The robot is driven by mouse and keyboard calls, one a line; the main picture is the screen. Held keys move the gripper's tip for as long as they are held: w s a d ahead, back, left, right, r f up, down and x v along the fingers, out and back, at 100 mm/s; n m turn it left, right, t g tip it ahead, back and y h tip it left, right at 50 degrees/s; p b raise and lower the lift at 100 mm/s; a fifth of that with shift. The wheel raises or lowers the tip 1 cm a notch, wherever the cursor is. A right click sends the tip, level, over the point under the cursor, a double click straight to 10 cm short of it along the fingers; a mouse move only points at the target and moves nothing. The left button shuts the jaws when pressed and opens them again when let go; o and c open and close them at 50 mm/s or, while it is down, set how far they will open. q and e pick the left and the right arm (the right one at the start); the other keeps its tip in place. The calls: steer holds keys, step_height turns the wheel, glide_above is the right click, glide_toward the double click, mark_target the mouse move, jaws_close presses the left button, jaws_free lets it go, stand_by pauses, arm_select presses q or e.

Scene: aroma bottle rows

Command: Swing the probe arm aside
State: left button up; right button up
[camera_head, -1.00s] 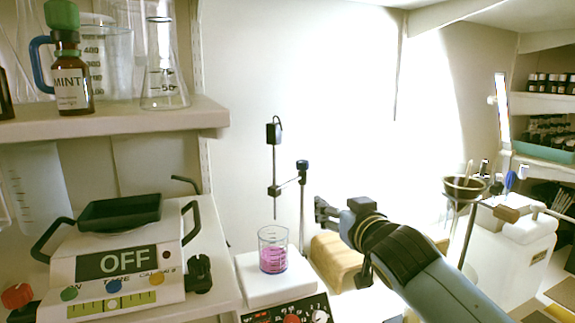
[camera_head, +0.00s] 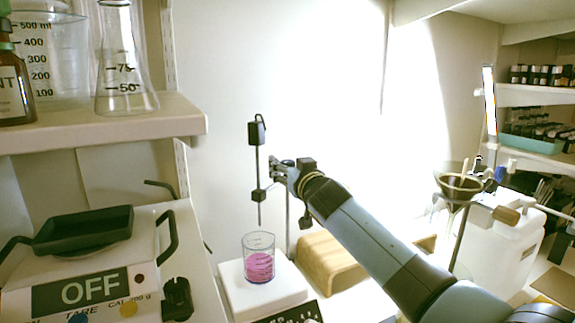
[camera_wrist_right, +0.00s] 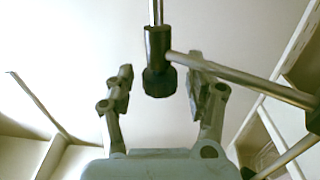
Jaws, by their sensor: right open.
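The probe arm has a thin vertical rod (camera_head: 259,212) with a black top (camera_head: 257,130) and a black clamp (camera_head: 258,196). It hangs above a beaker of pink liquid (camera_head: 259,264). My right gripper (camera_head: 274,170) is open and close beside the rod, at a height just above the clamp in the picture. In the right wrist view the black clamp (camera_wrist_right: 158,62) shows between my two spread fingers (camera_wrist_right: 158,88). A metal crossbar (camera_wrist_right: 255,83) runs from it to the right, past the right finger. Whether a finger touches it, I cannot tell. My left gripper is out of view.
The beaker stands on a white stirrer plate (camera_head: 285,290). A scale reading OFF (camera_head: 90,290) stands at left, below a shelf (camera_head: 100,135) with glassware. A tan block (camera_head: 328,262) lies behind my right arm. A funnel (camera_head: 460,188) and a white jug (camera_head: 505,250) are at right.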

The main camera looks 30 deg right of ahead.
steer(key=shift+w, duration=0.3)
steer(key=c, duration=1.1)
jaws_close()
steer(key=shift+w+f, duration=0.1)
steer(key=shift+f, duration=0.1)
